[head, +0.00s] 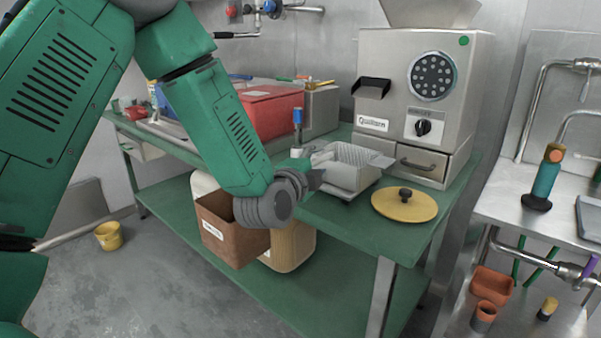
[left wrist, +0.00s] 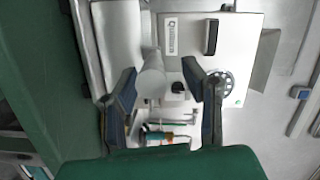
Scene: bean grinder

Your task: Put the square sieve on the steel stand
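The square sieve (head: 352,168), a light grey box with mesh-like walls, is on the green workbench in front of the grinder in the head view. A low grey metal piece shows under its front edge; I cannot tell if it is the steel stand. My left gripper (head: 315,178) is just left of the sieve, partly hidden by its own wrist; I cannot tell if it touches. In the left wrist view its two fingers (left wrist: 162,100) are wide apart, with a pale round-ended shape (left wrist: 151,76) beyond them. My right gripper is in neither view.
The steel grinder (head: 385,105) with its drawer (head: 418,165) stands behind the sieve. A yellow lid (head: 404,205) with a black knob lies to the right. A blue-topped tool (head: 298,120) stands close behind the gripper. A red box (head: 268,110) is at the back left.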

